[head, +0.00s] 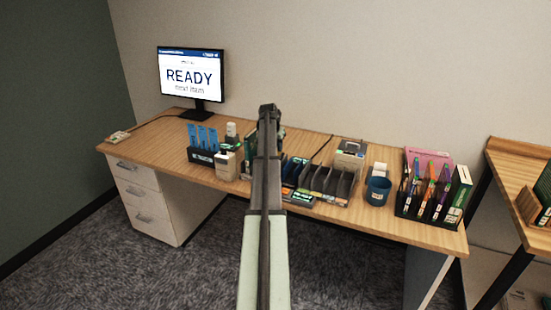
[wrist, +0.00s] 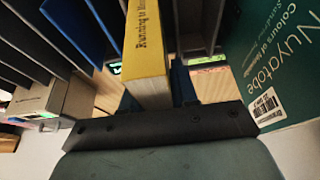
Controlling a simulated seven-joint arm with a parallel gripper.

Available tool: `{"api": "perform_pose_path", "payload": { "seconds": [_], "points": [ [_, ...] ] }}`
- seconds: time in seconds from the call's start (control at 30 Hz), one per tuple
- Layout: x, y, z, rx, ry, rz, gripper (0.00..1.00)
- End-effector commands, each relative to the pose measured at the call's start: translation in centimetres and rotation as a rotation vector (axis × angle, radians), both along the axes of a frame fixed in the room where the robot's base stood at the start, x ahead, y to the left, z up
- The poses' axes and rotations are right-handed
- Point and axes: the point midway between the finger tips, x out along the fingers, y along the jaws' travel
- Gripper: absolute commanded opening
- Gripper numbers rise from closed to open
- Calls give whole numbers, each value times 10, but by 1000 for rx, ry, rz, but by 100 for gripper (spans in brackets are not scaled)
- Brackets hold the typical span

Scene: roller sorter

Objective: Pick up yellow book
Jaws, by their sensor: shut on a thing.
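The yellow book (wrist: 146,45) shows in the wrist view, spine toward the camera with dark lettering on it. It stands among dark slot dividers. My gripper (wrist: 157,92) is shut on the yellow book, with its dark blue fingers on either side of the spine's near end. In the head view my arm reaches over the middle of the desk and my gripper (head: 268,110) is seen from behind. The yellow book cannot be made out there, as the arm hides that part of the desk.
A green book (wrist: 275,50) stands close at the right in the wrist view. On the desk (head: 155,140) are a monitor (head: 190,75), a rack with blue dividers (head: 202,155), a dark slotted rack (head: 328,185), a blue cup (head: 377,191) and a rack of colourful books (head: 430,190).

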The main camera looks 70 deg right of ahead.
Motion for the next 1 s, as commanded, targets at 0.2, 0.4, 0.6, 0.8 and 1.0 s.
{"api": "perform_pose_path", "payload": {
  "seconds": [0.2,0.4,0.6,0.8,1.0],
  "points": [
    [0,0,0,0,0,0,0],
    [0,0,0,0,0,0,0],
    [0,0,0,-1,0,0,0],
    [0,-1,13,-2,-1,0,0],
    [1,-1,47,-3,-1,0,0]
  ]
}}
